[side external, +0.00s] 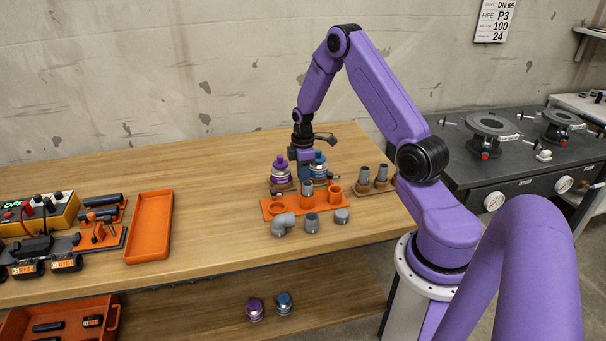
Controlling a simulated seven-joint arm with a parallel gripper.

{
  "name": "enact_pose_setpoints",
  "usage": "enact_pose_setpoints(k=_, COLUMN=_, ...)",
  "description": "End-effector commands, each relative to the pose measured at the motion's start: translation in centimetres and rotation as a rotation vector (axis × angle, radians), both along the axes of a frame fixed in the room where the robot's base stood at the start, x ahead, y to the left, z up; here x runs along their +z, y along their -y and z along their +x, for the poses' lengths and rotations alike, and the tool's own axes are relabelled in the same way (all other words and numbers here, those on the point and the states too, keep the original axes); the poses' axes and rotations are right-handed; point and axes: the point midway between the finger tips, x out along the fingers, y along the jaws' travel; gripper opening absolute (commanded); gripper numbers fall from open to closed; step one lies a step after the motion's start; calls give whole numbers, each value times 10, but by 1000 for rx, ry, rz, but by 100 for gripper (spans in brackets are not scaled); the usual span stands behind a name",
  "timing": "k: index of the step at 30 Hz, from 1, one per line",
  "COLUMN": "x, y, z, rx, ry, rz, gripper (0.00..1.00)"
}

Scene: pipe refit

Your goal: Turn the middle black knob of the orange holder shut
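An orange holder (268,215) with round cups lies near the middle of the wooden table, and a grey pipe piece (307,190) stands in its middle cup. I cannot make out a black knob on it. A smaller orange piece (88,240) at the left has small dark and orange upright parts, too small to tell apart.
Grey pipe fittings (283,225) lie in front of the holder. More fittings (363,176) stand at its right. An empty orange tray (149,226) and a yellow meter box (38,212) are at the left. The table's back left is clear.

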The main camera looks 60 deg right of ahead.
Motion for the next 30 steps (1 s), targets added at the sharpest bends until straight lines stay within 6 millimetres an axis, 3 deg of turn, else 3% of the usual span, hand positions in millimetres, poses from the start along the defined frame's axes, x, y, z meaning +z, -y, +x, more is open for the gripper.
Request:
enact_pose_setpoints(k=13, x=1, y=0, z=0, rx=-125, ry=1, rz=-1, gripper=0)
enact_pose_setpoints(k=30, x=1, y=0, z=0, rx=-642, ry=1, rz=-1, gripper=0)
